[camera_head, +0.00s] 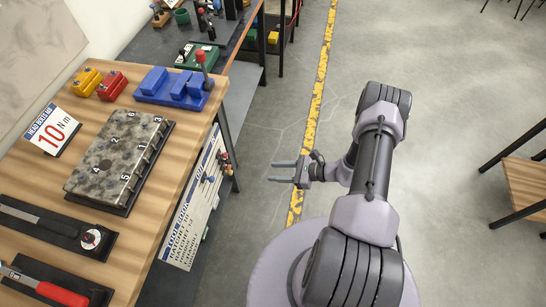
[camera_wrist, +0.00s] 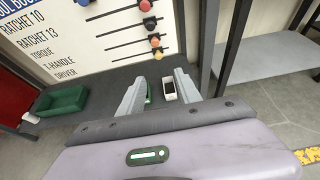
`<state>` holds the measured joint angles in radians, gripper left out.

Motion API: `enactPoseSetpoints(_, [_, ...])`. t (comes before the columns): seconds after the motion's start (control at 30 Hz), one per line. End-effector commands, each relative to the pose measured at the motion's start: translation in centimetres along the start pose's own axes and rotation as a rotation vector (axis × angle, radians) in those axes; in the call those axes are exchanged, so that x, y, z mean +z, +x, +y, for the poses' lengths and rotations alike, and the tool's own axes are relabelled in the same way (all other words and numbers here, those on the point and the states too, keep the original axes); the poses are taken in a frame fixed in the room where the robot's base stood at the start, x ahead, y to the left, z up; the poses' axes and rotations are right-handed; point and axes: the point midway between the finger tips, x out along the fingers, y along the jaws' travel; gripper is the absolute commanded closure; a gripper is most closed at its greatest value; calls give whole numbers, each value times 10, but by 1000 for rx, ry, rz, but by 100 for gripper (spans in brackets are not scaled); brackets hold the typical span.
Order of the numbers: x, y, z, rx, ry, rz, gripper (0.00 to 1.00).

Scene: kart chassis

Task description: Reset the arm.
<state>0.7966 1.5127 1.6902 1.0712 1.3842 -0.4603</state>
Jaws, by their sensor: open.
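My arm reaches out over the open floor to the right of the workbench in the head view. My gripper (camera_head: 283,171) points left toward the bench's side, with its two fingers apart and nothing between them. In the wrist view my gripper (camera_wrist: 157,85) also shows open and empty, in front of a white tool board (camera_wrist: 80,45). It touches nothing that I can see.
The wooden workbench (camera_head: 135,215) on the left holds a numbered stone block (camera_head: 118,155), a blue fixture (camera_head: 172,90) and a torque card (camera_head: 53,130). A green bin (camera_wrist: 62,101) sits low by the board. A wooden stool (camera_head: 525,180) stands right. Floor between is clear.

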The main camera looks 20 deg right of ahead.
Motion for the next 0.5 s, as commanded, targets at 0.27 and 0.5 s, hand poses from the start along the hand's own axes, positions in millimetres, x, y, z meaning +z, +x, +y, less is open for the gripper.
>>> enactPoseSetpoints(0.27, [55,-7,-13,91,-134,33,60])
enactPoseSetpoints(0.5, [253,-39,26,434,-692,227,60])
